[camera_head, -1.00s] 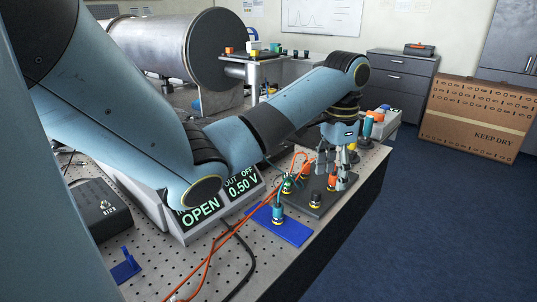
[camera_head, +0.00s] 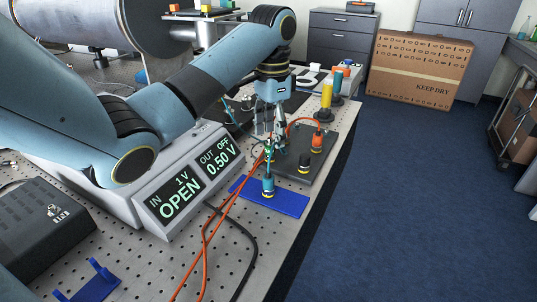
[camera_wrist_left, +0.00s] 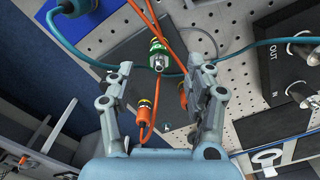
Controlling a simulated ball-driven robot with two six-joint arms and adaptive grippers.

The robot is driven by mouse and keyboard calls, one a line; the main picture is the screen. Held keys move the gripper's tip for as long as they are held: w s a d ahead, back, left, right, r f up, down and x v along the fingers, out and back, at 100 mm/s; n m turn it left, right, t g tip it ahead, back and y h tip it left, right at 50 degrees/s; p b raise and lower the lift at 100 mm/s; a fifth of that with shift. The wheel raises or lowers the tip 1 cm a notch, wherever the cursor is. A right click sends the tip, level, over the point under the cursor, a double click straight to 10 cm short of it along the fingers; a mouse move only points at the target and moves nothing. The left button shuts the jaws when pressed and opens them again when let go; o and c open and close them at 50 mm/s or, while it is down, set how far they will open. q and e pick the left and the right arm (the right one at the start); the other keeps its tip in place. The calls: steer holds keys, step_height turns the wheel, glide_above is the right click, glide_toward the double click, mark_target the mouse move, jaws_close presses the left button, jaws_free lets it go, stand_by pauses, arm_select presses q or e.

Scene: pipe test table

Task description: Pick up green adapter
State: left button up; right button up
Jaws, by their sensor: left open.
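The green adapter (camera_wrist_left: 158,47) shows in the left wrist view as a green collar with a bare metal end, just beyond the gap between my fingertips. In the head view it is small and partly hidden near the fingers, by the left side of the dark plate (camera_head: 325,153). My left gripper (camera_head: 276,136) points down there. In the left wrist view my left gripper (camera_wrist_left: 164,72) is open, one finger on each side, with nothing clearly held. An orange plug (camera_wrist_left: 145,110) and cable show between the fingers. My right gripper is not in view.
An orange connector (camera_head: 317,141) and a black-yellow one (camera_head: 304,163) stand on the plate. A teal connector (camera_head: 268,186) stands on a blue mat (camera_head: 290,204). Orange cables (camera_head: 221,216) run past. The meter box (camera_head: 188,188) is at left; the table edge is at right.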

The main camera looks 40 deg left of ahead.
mark_target(270, 138)
arm_select(q)
steer(key=f, duration=0.4)
steer(key=shift+s+f, duration=0.25)
steer(key=shift+f, duration=0.1)
jaws_close()
